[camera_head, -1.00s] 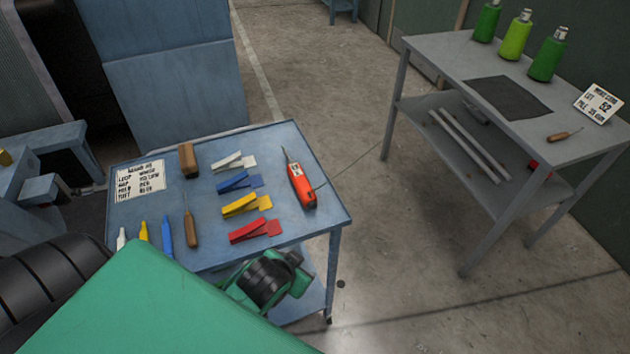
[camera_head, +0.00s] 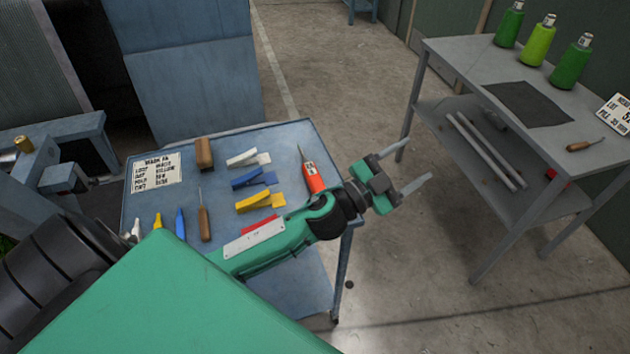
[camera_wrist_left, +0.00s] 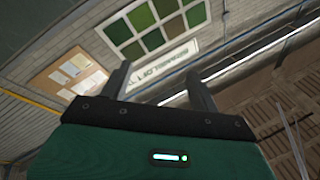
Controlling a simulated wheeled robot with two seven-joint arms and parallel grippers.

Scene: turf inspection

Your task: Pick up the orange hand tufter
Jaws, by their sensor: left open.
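The orange hand tufter (camera_head: 313,178) lies on the right side of the blue table (camera_head: 292,135), its thin needle pointing to the back. My left arm covers its lower end in the head view. My left gripper (camera_head: 420,163) is open and empty, in the air to the right of the tufter, past the table's right edge. In the left wrist view the two fingers (camera_wrist_left: 158,82) stand apart with only wall and ceiling beyond them. My right gripper is in neither view.
The table also holds a label card (camera_head: 155,172), a wooden block (camera_head: 204,153), an awl (camera_head: 204,218), and white, blue, yellow and red clips. A grey table (camera_head: 440,60) with green cones (camera_head: 572,62) stands at right. Bare floor lies between the tables.

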